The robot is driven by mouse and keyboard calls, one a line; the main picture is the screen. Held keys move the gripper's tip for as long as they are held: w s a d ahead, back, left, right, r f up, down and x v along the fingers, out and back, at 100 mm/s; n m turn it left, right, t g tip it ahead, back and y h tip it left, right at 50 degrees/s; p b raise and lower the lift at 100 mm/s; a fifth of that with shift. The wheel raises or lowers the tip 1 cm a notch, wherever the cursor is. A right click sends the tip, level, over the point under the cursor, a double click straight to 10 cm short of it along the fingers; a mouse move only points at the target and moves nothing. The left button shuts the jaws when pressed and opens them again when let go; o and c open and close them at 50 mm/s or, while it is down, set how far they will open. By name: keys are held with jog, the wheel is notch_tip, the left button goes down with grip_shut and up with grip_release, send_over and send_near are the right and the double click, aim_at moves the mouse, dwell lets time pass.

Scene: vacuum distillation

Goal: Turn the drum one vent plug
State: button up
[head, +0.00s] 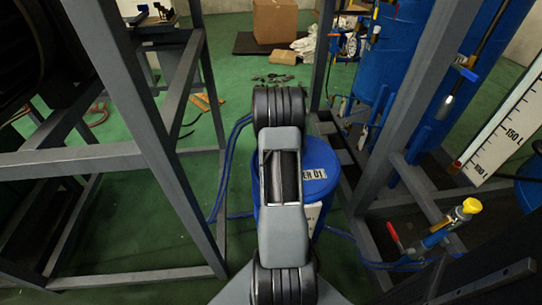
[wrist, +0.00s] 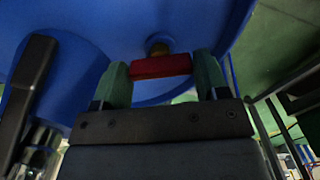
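The blue drum (head: 323,160) stands on the floor behind my arm in the head view, with a label ending in "01" on its top. In the wrist view the drum's blue surface (wrist: 90,18) fills the top. My gripper (wrist: 161,78) has one green finger at each end of the red bar. Both fingers appear to touch it, so the gripper looks shut on the bar. In the head view my arm hides the plug and gripper.
Grey steel frames (head: 165,150) stand left and right of the drum. A valve with a yellow cap (head: 470,206) and a red lever are at the right. Blue hoses (head: 222,180) run along the floor.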

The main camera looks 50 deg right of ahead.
jog(key=o, duration=0.4)
jog(key=shift+r, duration=0.1)
notch_tip(320, 180, up, 14)
jog(key=p, duration=0.2)
jog(key=shift+f, duration=0.2)
dwell(0.7)
